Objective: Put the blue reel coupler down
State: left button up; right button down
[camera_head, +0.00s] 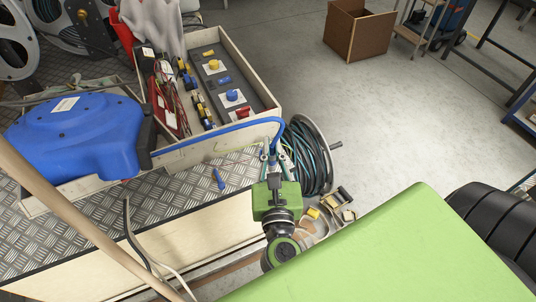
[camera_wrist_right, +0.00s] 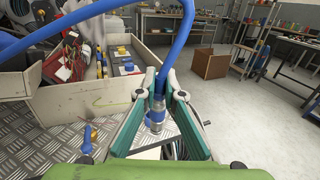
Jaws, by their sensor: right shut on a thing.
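The blue hose reel (camera_head: 75,135) sits at the left on the checker-plate deck. Its blue hose (camera_head: 215,132) runs right along the wooden box and bends down to my right gripper (camera_head: 270,158). In the right wrist view, the right gripper's fingers (camera_wrist_right: 160,98) are shut on the metal-and-blue coupler (camera_wrist_right: 156,113) at the hose end. The coupler points downward and is held above the deck near its edge. The wooden box holds a grey strip (camera_head: 222,80) with a yellow fitting (camera_head: 213,65) and a blue fitting (camera_head: 232,96) on white squares. My left gripper is out of view.
A drum of dark green hose (camera_head: 308,160) stands just right of the right gripper. A small blue-handled item (camera_head: 219,179) lies on the checker plate (camera_head: 195,192). Red leads (camera_head: 168,100) fill the box's left side. A brown carton (camera_head: 358,30) stands on open floor beyond.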

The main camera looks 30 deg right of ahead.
jog(key=shift+w+d+f, duration=0.8)
jog(key=shift+w+f, duration=1.35)
jog(key=shift+w+d+f, duration=0.85)
jog(key=shift+w+f, duration=1.3)
jog(key=shift+w, duration=0.05)
jog(key=shift+w+d+f, duration=0.8)
jog(key=shift+w+f, duration=1.35)
jog(key=shift+f, duration=0.15)
jog(key=c, duration=2.2)
grip_release()
jog(key=shift+o, duration=0.2)
